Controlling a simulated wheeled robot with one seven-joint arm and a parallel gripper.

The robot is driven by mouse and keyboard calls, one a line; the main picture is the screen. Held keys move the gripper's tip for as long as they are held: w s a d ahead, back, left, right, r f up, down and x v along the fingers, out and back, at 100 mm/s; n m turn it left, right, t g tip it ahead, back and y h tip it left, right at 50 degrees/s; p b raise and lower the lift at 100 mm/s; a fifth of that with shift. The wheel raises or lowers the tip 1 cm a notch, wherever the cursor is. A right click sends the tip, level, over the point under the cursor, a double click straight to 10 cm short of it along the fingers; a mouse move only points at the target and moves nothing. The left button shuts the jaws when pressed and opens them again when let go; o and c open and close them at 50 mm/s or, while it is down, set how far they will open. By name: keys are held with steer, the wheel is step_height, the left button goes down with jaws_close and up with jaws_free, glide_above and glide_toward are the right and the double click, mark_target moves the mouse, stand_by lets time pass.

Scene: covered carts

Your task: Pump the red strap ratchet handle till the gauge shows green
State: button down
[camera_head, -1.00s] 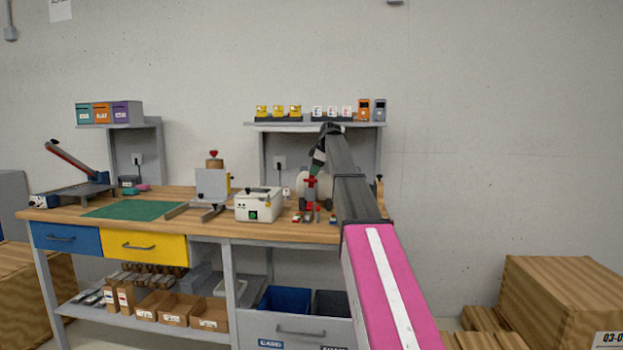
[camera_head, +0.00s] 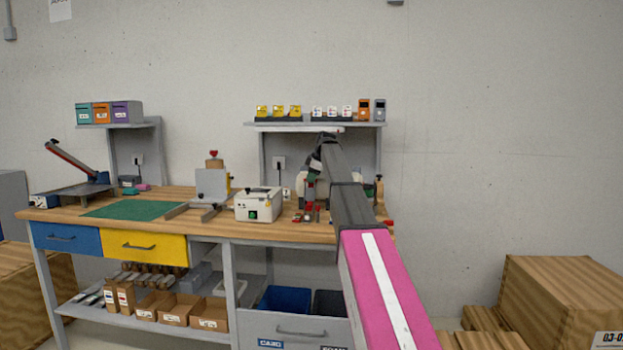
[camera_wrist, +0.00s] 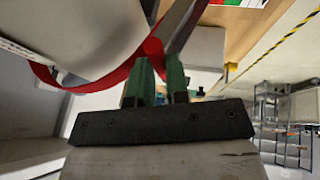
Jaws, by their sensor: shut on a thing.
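My gripper (camera_wrist: 159,66) has green fingers and is shut on the round red end of the ratchet handle (camera_wrist: 153,46) in the wrist view. The red strap (camera_wrist: 110,80) curves around a large pale body (camera_wrist: 85,35) beside the fingers. In the head view, the pale body (camera_head: 309,188) stands at the right end of the bench, partly hidden by my arm. Small red parts (camera_head: 313,209) show in front of it. I cannot make out the gauge or its colour in either view.
A white box (camera_head: 258,206) with a green patch stands left of the strapped body. A grey fixture (camera_head: 212,185) and a green mat (camera_head: 135,210) lie further left on the bench (camera_head: 270,232). A shelf (camera_head: 300,123) with small boxes hangs above. Wooden crates (camera_head: 560,295) stand at right.

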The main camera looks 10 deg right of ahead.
steer(key=shift+s, duration=0.1)
steer(key=s+a+f+n+t, duration=0.1)
steer(key=s+f+t, duration=0.2)
steer(key=s+t, duration=0.1)
steer(key=s+a+f+n+t+h, duration=0.1)
steer(key=s+a+f+t, duration=0.1)
steer(key=s, duration=0.4)
steer(key=s+a+f+n+t+h, duration=0.1)
steer(key=s+a+f+t, duration=0.1)
steer(key=s+f+t, duration=0.2)
steer(key=shift+s+f+t, duration=0.35)
steer(key=shift+s+t, duration=0.45)
steer(key=shift+s+a+f, duration=0.1)
steer(key=shift+f, duration=0.7)
steer(key=shift+s+a+f, duration=0.1)
steer(key=shift+f, duration=0.7)
